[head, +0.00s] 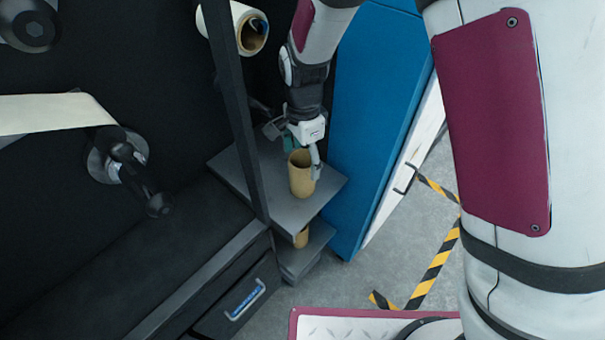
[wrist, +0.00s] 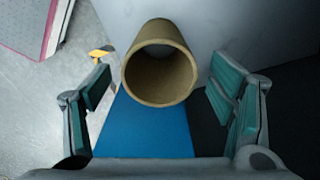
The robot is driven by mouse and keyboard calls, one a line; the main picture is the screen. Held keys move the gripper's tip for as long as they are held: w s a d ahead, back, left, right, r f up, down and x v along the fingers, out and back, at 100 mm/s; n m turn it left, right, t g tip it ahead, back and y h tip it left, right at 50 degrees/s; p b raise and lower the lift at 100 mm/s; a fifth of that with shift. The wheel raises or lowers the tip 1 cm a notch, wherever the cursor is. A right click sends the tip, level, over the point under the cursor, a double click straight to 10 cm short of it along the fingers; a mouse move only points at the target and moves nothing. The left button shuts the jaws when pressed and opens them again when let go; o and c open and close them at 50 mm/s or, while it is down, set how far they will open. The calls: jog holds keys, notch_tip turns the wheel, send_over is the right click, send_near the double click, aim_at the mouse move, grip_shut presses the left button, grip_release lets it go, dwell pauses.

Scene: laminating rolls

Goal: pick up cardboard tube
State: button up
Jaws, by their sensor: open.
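An upright tan cardboard tube (head: 301,175) stands on a grey shelf (head: 318,196) in the head view. In the wrist view the hollow cardboard tube (wrist: 160,64) shows its open end, between and a little beyond my fingers. My gripper (head: 296,155) is at the upper part of the tube in the head view. In the wrist view my gripper (wrist: 162,100) is open, with one teal-padded finger on each side of the tube and a gap on both sides. A second tan tube (head: 301,237) stands on the lower shelf, partly hidden by the upper one.
A blue panel (head: 372,95) stands close to the right of the shelf. A dark upright post (head: 232,110) and a black machine with a drawer (head: 240,300) are to the left. A roll (head: 250,32) hangs above. Yellow-black tape (head: 437,265) marks the floor.

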aim_at(303, 166)
notch_tip(303, 166, down, 5)
jog(key=shift+r+b, duration=0.15)
jog(key=shift+b, duration=0.45)
jog(key=shift+c, duration=0.6)
jog(key=c, duration=1.1)
jog(key=shift+r, duration=0.15)
jog(key=shift+r, duration=0.6)
notch_tip(303, 166, up, 2)
jog(key=shift+r+p, duration=0.15)
jog(key=shift+p, duration=0.45)
jog(key=s+d, duration=0.2)
jog(key=s, duration=0.2)
jog(key=s+d+r+p, duration=0.1)
jog(key=s+d, duration=0.2)
jog(key=s, duration=0.2)
jog(key=s+d+p, duration=0.1)
jog(key=s+d, duration=0.1)
jog(key=s, duration=0.3)
jog(key=shift+d+r, duration=0.15)
jog(key=shift+d, duration=0.25)
